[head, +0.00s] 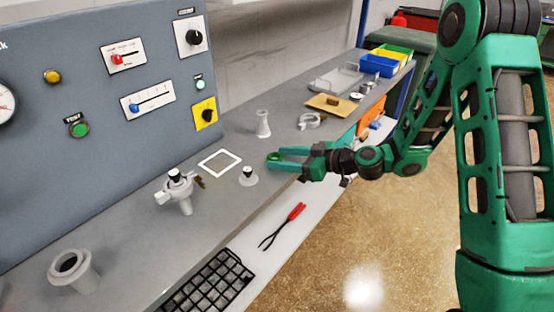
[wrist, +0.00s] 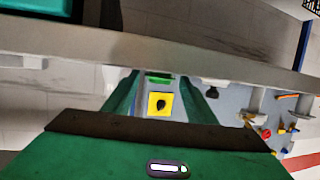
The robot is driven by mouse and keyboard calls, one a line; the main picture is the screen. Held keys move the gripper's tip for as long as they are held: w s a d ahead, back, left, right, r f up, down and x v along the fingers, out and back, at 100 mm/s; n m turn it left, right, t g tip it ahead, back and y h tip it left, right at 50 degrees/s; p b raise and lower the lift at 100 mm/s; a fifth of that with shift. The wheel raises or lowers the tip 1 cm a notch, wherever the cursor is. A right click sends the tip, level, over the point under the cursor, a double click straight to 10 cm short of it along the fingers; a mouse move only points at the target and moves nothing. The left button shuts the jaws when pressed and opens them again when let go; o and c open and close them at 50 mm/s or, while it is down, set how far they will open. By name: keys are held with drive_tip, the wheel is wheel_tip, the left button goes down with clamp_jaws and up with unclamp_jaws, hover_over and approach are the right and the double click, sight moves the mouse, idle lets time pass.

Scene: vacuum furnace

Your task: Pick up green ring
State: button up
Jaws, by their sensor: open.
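The green ring (head: 273,156) is small and dark green, and shows between the fingertips of my gripper (head: 275,158) in the head view. In the wrist view the green ring (wrist: 159,79) appears as a flat green band seen nearly edge-on, against the grey bench surface. The two green fingers of my gripper (wrist: 160,92) are open, one on each side of the ring, with gaps visible in the wrist view. My arm reaches in from the right, low over the bench. I cannot tell whether a finger touches the ring.
The grey bench (head: 120,250) carries a clear flask (head: 263,125), a black-topped cone (head: 248,178), a valve fitting (head: 178,192), a flat white frame (head: 233,155) and a metal clamp (head: 310,121). Red-handled tongs (head: 296,212) lie on the lower shelf. The control panel (head: 60,170) stands behind.

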drive_tip(key=shift+c, duration=0.5)
drive_tip(key=c, duration=0.7)
